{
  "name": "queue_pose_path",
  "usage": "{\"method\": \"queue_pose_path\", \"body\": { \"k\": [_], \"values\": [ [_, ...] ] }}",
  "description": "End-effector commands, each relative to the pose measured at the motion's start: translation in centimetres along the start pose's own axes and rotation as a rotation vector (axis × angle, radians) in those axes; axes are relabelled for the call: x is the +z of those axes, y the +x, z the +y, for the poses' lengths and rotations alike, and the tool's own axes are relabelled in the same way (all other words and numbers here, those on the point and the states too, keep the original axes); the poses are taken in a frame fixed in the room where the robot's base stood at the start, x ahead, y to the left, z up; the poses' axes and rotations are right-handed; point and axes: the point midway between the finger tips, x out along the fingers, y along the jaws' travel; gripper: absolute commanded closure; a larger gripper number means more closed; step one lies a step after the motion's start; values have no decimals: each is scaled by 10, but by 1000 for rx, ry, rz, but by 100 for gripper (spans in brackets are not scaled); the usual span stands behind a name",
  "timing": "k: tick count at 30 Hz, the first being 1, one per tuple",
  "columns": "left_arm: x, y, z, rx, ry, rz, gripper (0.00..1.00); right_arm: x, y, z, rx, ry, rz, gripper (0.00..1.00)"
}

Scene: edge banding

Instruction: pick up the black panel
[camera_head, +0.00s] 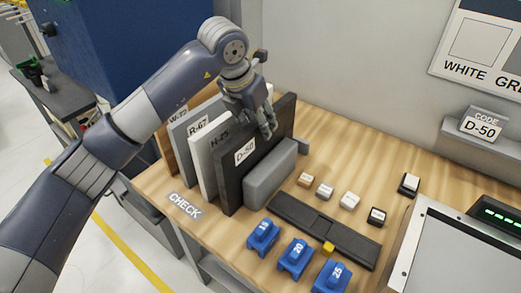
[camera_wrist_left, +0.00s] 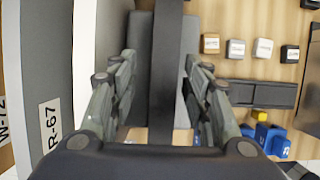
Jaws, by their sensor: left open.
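The black panel (camera_head: 262,160), labelled D-50, stands upright as the front one in a row of panels on the wooden table. In the left wrist view the black panel (camera_wrist_left: 166,70) runs as a dark strip between the two fingers. My left gripper (camera_head: 268,128) is at the panel's top edge, and its far end partly hides that edge. In the wrist view the left gripper (camera_wrist_left: 160,95) is open, one finger on each side of the panel, with gaps visible. My right gripper is not in view.
Behind stand a white panel (camera_head: 207,160) labelled H-25, a grey panel R-67 and a brown panel W-72. A grey block (camera_head: 271,172) stands directly in front of the black panel. A dark rail (camera_head: 310,225), blue numbered blocks (camera_head: 296,256) and small sample blocks lie to the right.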

Motion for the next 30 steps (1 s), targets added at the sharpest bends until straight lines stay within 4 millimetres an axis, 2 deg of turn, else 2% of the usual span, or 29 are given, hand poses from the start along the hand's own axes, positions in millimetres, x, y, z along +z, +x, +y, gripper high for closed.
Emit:
{"method": "queue_pose_path", "body": {
  "k": [6,10,19,25,30],
  "values": [
    [3,27,-7,-5,-1,6,56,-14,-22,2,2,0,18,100],
    [3,44,-6,-3,0,4,56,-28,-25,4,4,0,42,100],
    [3,50,-5,-1,1,1,56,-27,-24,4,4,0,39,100],
    [3,50,-5,-1,1,1,100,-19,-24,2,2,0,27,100],
    [3,50,-5,-1,1,1,100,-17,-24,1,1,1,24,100]
  ]
}}
